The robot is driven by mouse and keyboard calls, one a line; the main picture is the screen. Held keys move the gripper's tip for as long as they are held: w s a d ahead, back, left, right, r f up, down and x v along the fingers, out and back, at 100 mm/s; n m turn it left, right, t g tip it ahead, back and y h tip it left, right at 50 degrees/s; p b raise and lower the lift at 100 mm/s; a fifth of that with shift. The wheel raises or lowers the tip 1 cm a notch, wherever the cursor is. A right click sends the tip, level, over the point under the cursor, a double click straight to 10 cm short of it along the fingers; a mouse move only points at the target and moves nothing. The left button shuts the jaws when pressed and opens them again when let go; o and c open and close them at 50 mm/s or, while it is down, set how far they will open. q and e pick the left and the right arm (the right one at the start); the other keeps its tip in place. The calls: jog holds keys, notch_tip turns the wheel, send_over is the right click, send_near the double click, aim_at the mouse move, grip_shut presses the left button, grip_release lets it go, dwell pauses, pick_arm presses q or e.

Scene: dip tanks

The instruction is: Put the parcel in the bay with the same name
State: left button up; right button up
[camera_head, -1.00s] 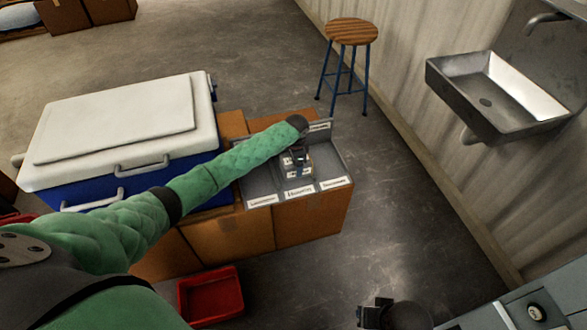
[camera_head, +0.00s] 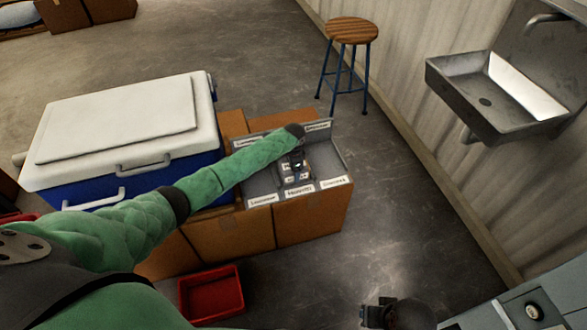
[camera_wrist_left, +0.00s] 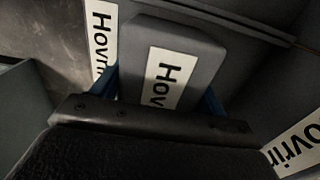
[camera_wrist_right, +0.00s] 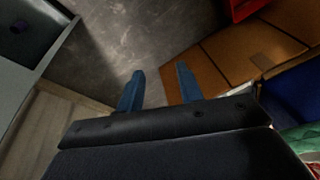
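The parcel is a grey block with a white label starting "Hov"; in the left wrist view the parcel (camera_wrist_left: 195,55) is between the blue fingers of my left gripper (camera_wrist_left: 160,95), which appear to press its sides. In the head view my left gripper (camera_head: 297,160) is over the middle of a grey bay tray (camera_head: 338,155), with the parcel (camera_head: 290,178) below it, at the front middle bay. That bay's front label (camera_head: 300,190) seems to start "Hov". Whether the parcel touches the bay floor is hidden. My right gripper (camera_wrist_right: 158,90) is open and empty, away from the tray.
The tray stands on cardboard boxes (camera_head: 240,232) beside a blue cooler with a white lid (camera_head: 120,115). A red bin (camera_head: 210,293) is on the floor in front. A stool (camera_head: 352,35) and a wall sink (camera_head: 490,100) are behind and right. Floor right of the boxes is clear.

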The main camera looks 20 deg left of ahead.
pick_arm(q)
jog(key=o, duration=0.3)
jog(key=shift+r, duration=0.1)
